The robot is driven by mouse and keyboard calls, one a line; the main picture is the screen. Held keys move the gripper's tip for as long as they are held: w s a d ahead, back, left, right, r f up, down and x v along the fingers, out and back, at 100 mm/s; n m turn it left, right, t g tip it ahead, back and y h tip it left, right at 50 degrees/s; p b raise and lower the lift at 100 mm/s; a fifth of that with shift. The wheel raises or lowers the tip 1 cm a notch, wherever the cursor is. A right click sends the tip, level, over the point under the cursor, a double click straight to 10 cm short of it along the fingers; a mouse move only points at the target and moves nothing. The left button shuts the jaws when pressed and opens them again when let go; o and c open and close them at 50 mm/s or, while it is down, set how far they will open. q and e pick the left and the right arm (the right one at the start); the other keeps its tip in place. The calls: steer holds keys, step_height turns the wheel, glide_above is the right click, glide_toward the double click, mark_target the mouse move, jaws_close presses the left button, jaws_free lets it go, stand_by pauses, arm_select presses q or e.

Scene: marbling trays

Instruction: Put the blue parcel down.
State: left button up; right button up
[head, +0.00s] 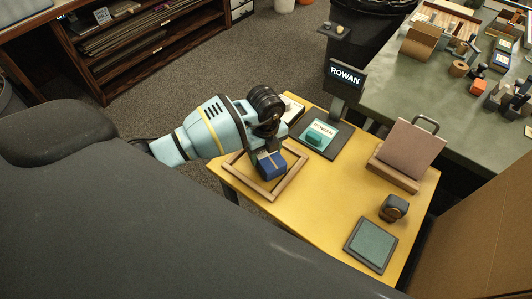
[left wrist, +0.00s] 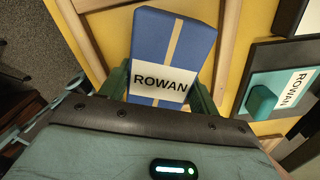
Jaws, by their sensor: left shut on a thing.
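My left gripper (head: 267,150) is shut on the blue parcel (head: 271,166), which has a tan stripe. In the left wrist view the parcel (left wrist: 175,45) sits between the two green fingers, with a white ROWAN label facing the camera. In the head view the parcel appears over the inside of a square wooden frame (head: 290,179) on the yellow table (head: 325,210). I cannot tell whether it touches the tabletop. The gripper hides part of the frame's far side. My right gripper is not in view.
A dark tray (head: 336,143) with a teal block and ROWAN card lies beyond the frame, beside a ROWAN sign (head: 345,75). A wooden stand with a brown panel (head: 408,150), a dark roll (head: 393,208) and a dark-rimmed pad (head: 352,245) stand right. The table's front middle is clear.

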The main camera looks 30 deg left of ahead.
mark_target(265, 152)
arm_select(q)
steer(key=shift+f, duration=0.25)
steer(key=shift+f, duration=0.15)
steer(key=o, duration=1.2)
step_height(265, 152, up, 12)
steer(key=shift+r+p, duration=0.1)
steer(key=shift+p, duration=0.55)
